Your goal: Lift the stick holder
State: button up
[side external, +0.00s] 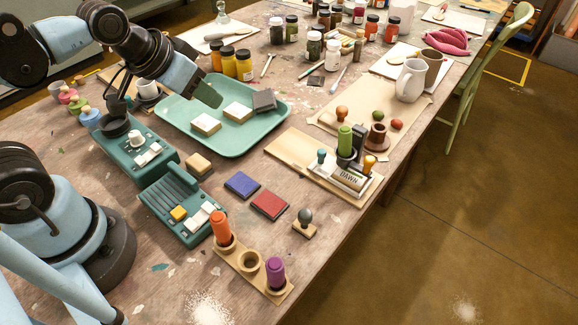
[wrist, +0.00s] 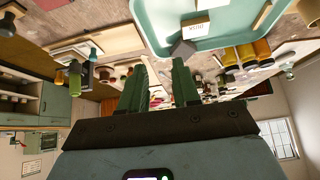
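The likeliest stick holder is a narrow wooden rack (side external: 238,255) at the table's front edge in the side view. An orange stick (side external: 221,228) stands in its left cup and a purple stick (side external: 275,271) in its right cup; the middle cup is empty. A dark upright piece (side external: 358,138) with a green stick (side external: 345,140) stands on a board farther right; I cannot tell if it is also a holder. My gripper (side external: 208,95) is above the tray, far from the rack. In the wrist view its two fingers (wrist: 158,84) are apart with nothing between them.
A teal tray (side external: 177,128) holds pale blocks and a grey block (side external: 264,100). Teal devices (side external: 183,208), stamp pads (side external: 268,204) and a small stamp (side external: 304,222) lie near the rack. Yellow jars (side external: 244,67) and a white jug (side external: 411,82) stand farther back.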

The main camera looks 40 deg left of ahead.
jog(key=w+d+r+m+g, duration=0.2)
jog(key=w+d+r+m, duration=0.1)
jog(key=w+d+r, duration=0.25)
jog(key=m+g, duration=0.5)
jog(key=m, duration=0.1)
send_over(370, 158)
notch_tip(370, 158, down, 12)
jog(key=shift+f, duration=0.2)
